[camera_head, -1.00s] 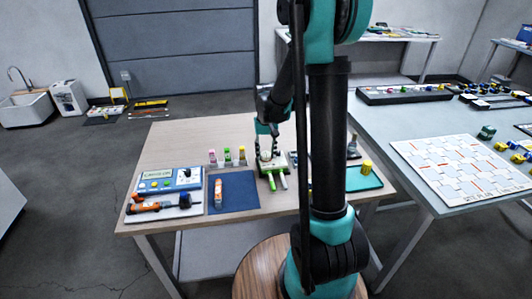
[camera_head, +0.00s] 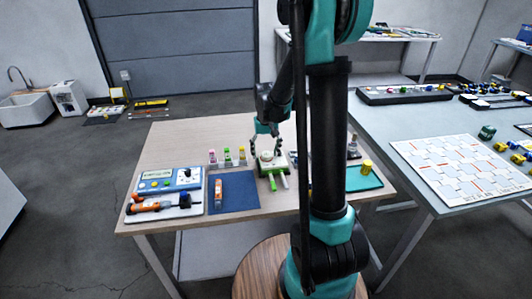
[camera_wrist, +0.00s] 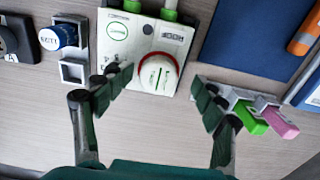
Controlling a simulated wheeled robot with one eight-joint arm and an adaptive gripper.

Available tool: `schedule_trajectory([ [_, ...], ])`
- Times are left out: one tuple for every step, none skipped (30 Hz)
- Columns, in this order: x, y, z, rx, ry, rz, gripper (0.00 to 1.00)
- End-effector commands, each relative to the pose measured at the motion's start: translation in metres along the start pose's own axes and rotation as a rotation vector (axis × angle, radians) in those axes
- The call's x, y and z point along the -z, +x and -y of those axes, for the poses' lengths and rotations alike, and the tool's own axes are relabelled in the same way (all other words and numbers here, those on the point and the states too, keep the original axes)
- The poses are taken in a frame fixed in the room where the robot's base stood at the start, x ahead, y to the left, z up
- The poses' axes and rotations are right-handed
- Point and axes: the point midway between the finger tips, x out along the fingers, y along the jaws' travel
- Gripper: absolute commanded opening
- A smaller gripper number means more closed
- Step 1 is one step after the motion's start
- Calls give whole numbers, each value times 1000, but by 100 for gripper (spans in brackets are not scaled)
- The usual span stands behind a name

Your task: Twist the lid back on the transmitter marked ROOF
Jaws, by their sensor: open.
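The transmitter (camera_wrist: 174,36) is a white box with a dark label that appears to read ROOF, upside down in the wrist view. My gripper (camera_wrist: 161,84) is open, one finger on each side of the lid with gaps between. In the head view my gripper (camera_head: 265,138) is just above the transmitter.
A blue mat (camera_head: 235,192) with an orange tool (camera_head: 218,191) lies to the left. A blue-and-white meter (camera_head: 170,180) is farther left. In the wrist view, a blue-capped item (camera_wrist: 57,37) stands left of the transmitter.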

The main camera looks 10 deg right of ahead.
Motion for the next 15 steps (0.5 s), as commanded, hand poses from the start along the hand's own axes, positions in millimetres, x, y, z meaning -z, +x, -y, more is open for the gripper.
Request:
schedule_trajectory([
  [0,-1,0,0,0,0,71],
  [0,-2,0,0,0,0,71],
  [0,-2,0,0,0,0,71],
  [0,-3,0,0,0,0,71],
  [0,-3,0,0,0,0,71],
  [0,-4,0,0,0,0,71],
  [0,-4,0,0,0,0,71],
  [0,-5,0,0,0,0,71],
  [0,-6,0,0,0,0,71],
  [0,-6,0,0,0,0,71],
  [0,-7,0,0,0,0,71],
  [0,-7,0,0,0,0,71],
  [0,-8,0,0,0,0,71],
  [0,-8,0,0,0,0,71],
  [0,-9,0,0,0,0,71],
])
